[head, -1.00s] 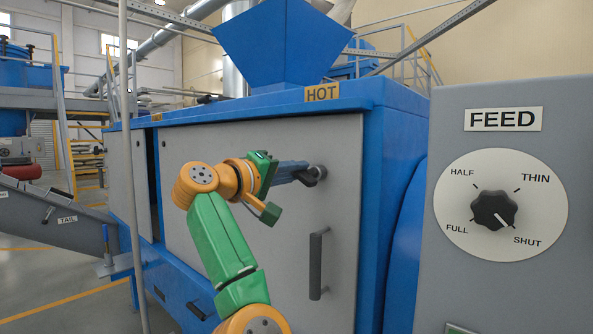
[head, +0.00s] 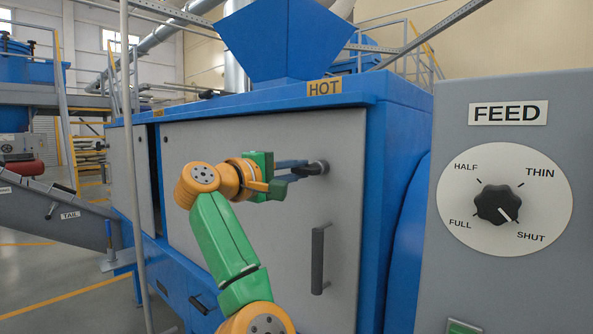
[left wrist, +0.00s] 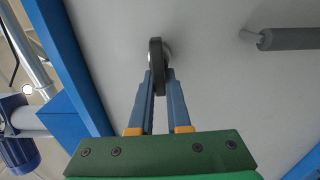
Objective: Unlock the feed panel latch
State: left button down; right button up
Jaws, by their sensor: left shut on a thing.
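The feed panel is a grey door (head: 270,240) on the blue machine, with a small dark latch (head: 323,167) near its upper right edge. My left gripper (head: 312,169) reaches the latch from the left, its blue fingers pointing at it. In the left wrist view the dark, elongated latch (left wrist: 156,66) stands between the two fingertips (left wrist: 158,85), and the fingers are shut on it. Its round base shows partly behind it on the panel. The panel sits closed against the frame. My right gripper is not in view.
A dark bar handle (head: 318,258) stands out from the panel below the latch. To the right is a grey box with a FEED dial (head: 497,204), pointer toward SHUT. A HOT label (head: 324,87) is above. A thin upright pole (head: 132,170) stands at the left.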

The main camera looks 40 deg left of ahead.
aim_at(294, 172)
pick_arm(q)
jog(key=shift+f, duration=0.25)
jog(key=c, duration=0.9)
grip_release()
jog(key=shift+d+r, duration=0.15)
jog(key=s+b, duration=0.1)
jog(key=s, duration=0.1)
jog(key=s+b, duration=0.1)
jog(key=s, duration=0.1)
jog(key=s+b, duration=0.1)
jog(key=s, duration=0.2)
jog(key=shift+a, duration=0.3)
